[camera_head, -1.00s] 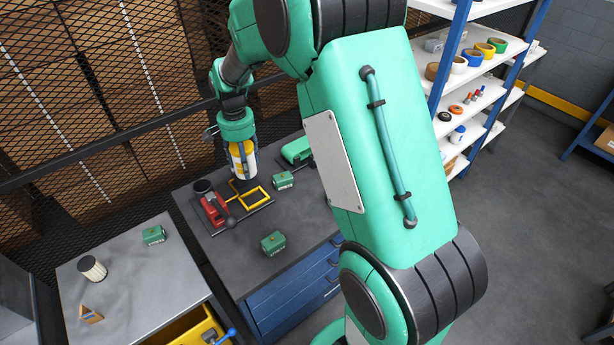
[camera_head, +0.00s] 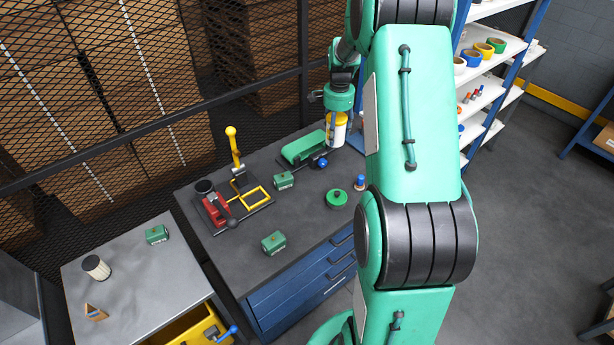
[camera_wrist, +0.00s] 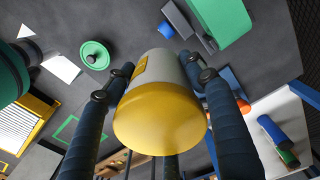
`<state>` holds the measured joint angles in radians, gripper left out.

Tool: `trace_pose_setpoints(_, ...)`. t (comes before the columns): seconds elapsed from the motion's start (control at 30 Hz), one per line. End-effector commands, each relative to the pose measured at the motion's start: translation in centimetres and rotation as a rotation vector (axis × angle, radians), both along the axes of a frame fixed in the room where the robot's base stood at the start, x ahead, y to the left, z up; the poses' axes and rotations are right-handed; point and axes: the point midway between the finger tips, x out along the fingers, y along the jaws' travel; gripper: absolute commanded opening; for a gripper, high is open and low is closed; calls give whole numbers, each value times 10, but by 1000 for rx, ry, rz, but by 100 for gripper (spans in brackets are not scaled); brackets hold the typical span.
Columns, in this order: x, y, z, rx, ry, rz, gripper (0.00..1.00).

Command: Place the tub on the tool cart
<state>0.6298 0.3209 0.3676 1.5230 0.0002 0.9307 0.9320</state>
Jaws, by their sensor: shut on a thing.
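The tub (camera_head: 337,134) is white and yellow. My gripper (camera_head: 337,143) is shut on it and holds it in the air over the back right part of the dark-topped workbench with blue drawers. In the wrist view the tub (camera_wrist: 160,115) sits between my dark fingers, its yellow round end towards the camera. The surface below it shows beyond. I cannot tell for sure which piece of furniture is the tool cart; a grey-topped unit (camera_head: 150,268) with an open yellow drawer stands at the left.
The workbench (camera_head: 240,277) bears a red tool (camera_head: 214,208), a yellow-handled lever (camera_head: 234,150), green boxes (camera_head: 274,242), a green round lid (camera_head: 337,199) and a long green tool (camera_head: 301,147). White shelves (camera_head: 482,95) stand behind at right. Mesh fencing (camera_head: 120,110) runs along the back left.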

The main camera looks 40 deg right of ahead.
Motion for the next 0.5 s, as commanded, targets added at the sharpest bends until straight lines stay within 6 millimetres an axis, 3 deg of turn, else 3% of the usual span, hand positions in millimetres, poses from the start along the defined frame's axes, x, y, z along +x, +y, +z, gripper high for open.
trace_pose_setpoints(0.1, -16, -35, 0, -1, -1, -69, 22)
trace_pose_setpoints(0.3, -37, -74, -1, -1, -1, -146, 22)
trace_pose_setpoints(0.37, -42, -82, -2, -1, -2, -164, 22)
trace_pose_setpoints(0.5, -42, -79, -28, 1, 1, -161, 22)
